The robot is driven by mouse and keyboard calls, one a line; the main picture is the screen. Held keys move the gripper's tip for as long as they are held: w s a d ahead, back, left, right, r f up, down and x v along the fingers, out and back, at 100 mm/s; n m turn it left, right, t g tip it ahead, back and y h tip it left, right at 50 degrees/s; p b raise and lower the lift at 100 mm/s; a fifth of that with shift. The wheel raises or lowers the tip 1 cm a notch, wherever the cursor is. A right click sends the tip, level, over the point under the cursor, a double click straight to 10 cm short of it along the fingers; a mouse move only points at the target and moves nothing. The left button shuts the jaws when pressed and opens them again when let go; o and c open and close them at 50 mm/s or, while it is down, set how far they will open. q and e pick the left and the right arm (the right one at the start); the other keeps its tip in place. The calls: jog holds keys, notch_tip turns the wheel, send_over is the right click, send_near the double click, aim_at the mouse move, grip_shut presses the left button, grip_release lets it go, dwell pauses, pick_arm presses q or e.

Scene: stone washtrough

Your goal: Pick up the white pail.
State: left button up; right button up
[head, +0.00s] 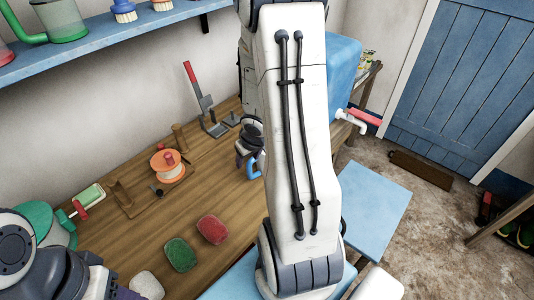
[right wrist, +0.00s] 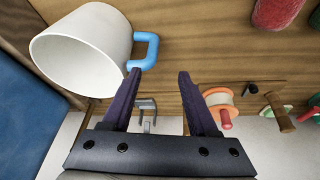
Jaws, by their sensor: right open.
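The white pail (right wrist: 85,50) is large in the upper left of the right wrist view, its open mouth facing left. Its blue handle (right wrist: 152,50) is on its right side. In the head view my white right arm hides the pail's body, and only the blue handle (head: 253,169) shows. My right gripper (right wrist: 160,75) is open with nothing held. Its left fingertip is close to the handle's lower end; I cannot tell if they touch. The right gripper (head: 246,152) is small in the head view. Part of my left gripper (head: 100,284) shows at the lower left; its fingers are unclear.
On the wooden bench (head: 130,240) are a green brush (head: 180,254), a red brush (head: 212,229), an orange-and-white reel (head: 168,165) and a red-handled tool (head: 200,100). A blue shelf (head: 120,38) runs above. A blue surface (head: 375,210) stands at right.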

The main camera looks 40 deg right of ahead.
aim_at(251, 168)
jog(key=shift+m, duration=0.3)
jog(key=f+b, duration=0.1)
jog(key=d+f+b, duration=0.1)
jog(key=f, duration=0.1)
jog(key=d+f+b, duration=0.1)
jog(key=f, duration=0.1)
jog(key=shift+w+f+b, duration=0.2)
jog(key=shift+w+b, duration=0.1)
jog(key=b+x, duration=0.3)
jog(key=x, duration=0.2)
jog(key=shift+w+f+b, duration=0.25)
jog(key=shift+f+b, duration=0.05)
jog(key=shift+b, duration=0.05)
jog(key=shift+r, duration=0.1)
grip_shut()
dwell(0.5)
